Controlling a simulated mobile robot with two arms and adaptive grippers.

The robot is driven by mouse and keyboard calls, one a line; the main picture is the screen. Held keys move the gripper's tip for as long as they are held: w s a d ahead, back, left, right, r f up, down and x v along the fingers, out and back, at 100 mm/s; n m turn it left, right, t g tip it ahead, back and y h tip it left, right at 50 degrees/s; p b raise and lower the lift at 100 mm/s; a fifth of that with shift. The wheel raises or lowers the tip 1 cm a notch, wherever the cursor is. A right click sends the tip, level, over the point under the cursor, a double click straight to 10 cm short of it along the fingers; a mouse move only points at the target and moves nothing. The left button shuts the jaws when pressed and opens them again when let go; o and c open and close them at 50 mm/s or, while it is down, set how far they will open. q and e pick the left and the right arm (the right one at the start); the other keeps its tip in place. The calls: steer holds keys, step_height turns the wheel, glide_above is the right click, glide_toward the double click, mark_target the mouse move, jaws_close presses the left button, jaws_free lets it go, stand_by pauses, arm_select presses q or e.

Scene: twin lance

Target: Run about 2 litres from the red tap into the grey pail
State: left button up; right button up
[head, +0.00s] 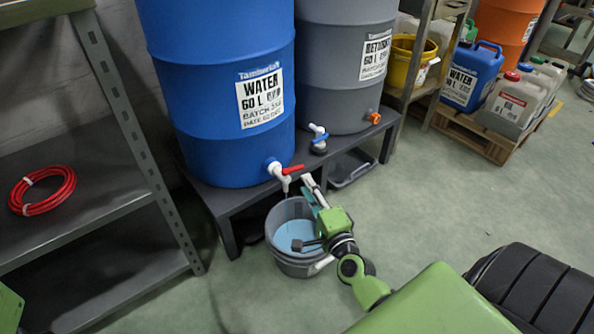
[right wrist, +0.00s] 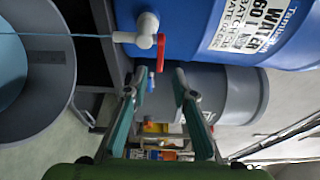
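The red tap (head: 284,173) is a white spout with a red lever, low on the blue water drum (head: 225,150). In the right wrist view the tap (right wrist: 150,35) has a thin pale-blue stream (right wrist: 65,35) running from it into the grey pail (right wrist: 62,75). In the head view the grey pail (head: 281,262) stands on the floor below the tap, with light-blue water (head: 290,232) in it; my right arm hides part of its rim. My right gripper (right wrist: 158,88) is open and empty, its fingers apart, close to the red lever and not gripping it. My left gripper is out of view.
A grey drum (head: 340,90) with a blue-levered tap (head: 319,139) stands beside the blue drum on a dark bench (head: 219,203). A shelf rack (head: 150,150) with a red hose coil (head: 43,190) stands at left. Open floor (head: 450,205) lies to the right.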

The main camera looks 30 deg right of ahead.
mark_target(298, 170)
steer(key=b+x, duration=0.1)
steer(key=x, duration=0.7)
steer(key=shift+w, duration=0.25)
jaws_close()
